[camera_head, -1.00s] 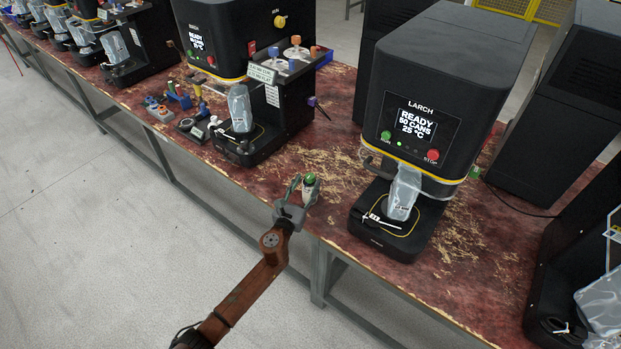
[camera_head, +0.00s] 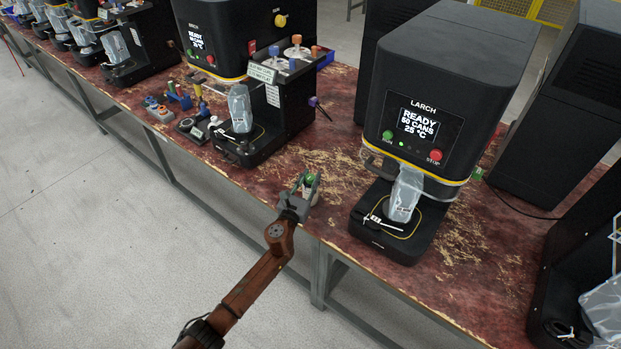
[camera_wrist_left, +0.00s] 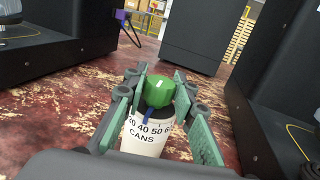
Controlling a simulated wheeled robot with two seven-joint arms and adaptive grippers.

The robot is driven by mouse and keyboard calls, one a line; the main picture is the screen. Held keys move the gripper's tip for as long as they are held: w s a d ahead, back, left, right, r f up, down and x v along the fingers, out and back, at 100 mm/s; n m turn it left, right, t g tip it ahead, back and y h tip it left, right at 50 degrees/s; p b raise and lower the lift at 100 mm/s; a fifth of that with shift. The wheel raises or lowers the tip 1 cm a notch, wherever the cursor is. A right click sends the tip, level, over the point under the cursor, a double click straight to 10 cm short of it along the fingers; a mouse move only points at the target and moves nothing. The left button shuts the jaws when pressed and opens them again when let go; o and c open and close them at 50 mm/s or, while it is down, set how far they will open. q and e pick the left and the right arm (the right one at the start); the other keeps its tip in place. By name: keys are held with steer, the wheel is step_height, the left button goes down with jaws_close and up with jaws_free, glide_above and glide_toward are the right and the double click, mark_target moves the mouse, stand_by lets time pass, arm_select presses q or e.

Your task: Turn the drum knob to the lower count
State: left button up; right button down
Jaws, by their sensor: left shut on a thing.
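The drum knob (camera_wrist_left: 157,95) is a green cap on a white drum (camera_wrist_left: 150,138) marked with a count scale and "CANS". A blue pointer (camera_wrist_left: 149,113) sits around the 40 to 50 marks. In the head view the green knob (camera_head: 309,180) stands at the table's front edge. My left gripper (camera_head: 305,187) is shut on the knob from the near side, and in the wrist view its fingers (camera_wrist_left: 162,92) flank the green cap. My right gripper is not in view.
A black LARCH machine (camera_head: 452,75) stands right of the knob; its screen (camera_head: 417,124) shows READY, a can count whose first digit is unclear, and 25 °C. Another machine (camera_head: 215,40) stands to the left.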

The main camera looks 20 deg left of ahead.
arm_select(q)
jaws_close()
steer(key=shift+d+n+y, duration=0.1)
steer(key=shift+n+y, duration=0.3)
steer(key=shift+y, duration=0.2)
steer(key=shift+n+y, duration=0.6)
steer(key=shift+y, duration=0.3)
steer(key=shift+n+g+y, duration=0.8)
steer(key=shift+n+y, duration=1)
steer(key=shift+y, duration=1)
steer(key=o, duration=0.7)
jaws_free()
steer(key=shift+o, duration=0.2)
